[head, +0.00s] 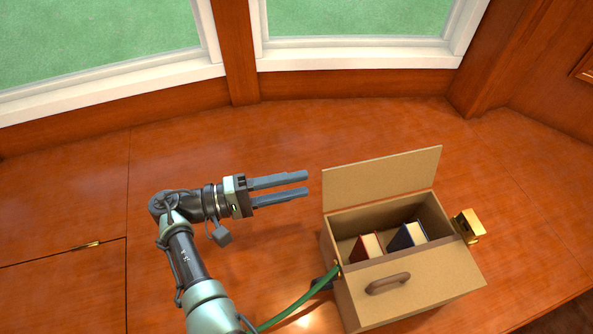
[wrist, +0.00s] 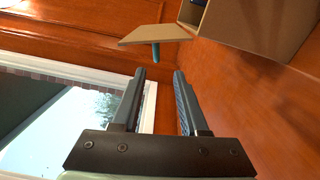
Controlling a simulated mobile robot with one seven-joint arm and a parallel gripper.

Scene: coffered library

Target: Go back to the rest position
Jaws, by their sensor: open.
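My gripper (head: 306,184) is open and empty, to the left of the cardboard-coloured box and pointing right in the head view. In the wrist view its two fingers (wrist: 159,75) stand apart with nothing between them. The box (head: 372,303) has its flaps open. A red book (head: 367,246) and a dark blue book (head: 407,236) stand inside it. Part of the box (wrist: 240,30) also shows at the top right of the wrist view, with one flap (wrist: 155,34) ahead of the fingers.
A gold-coloured object (head: 468,226) is at the box's right side. A green hose or cable (head: 298,304) runs to the box's left side. The wooden surface (head: 80,195) left of my arm is clear. Windows (head: 360,20) line the back.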

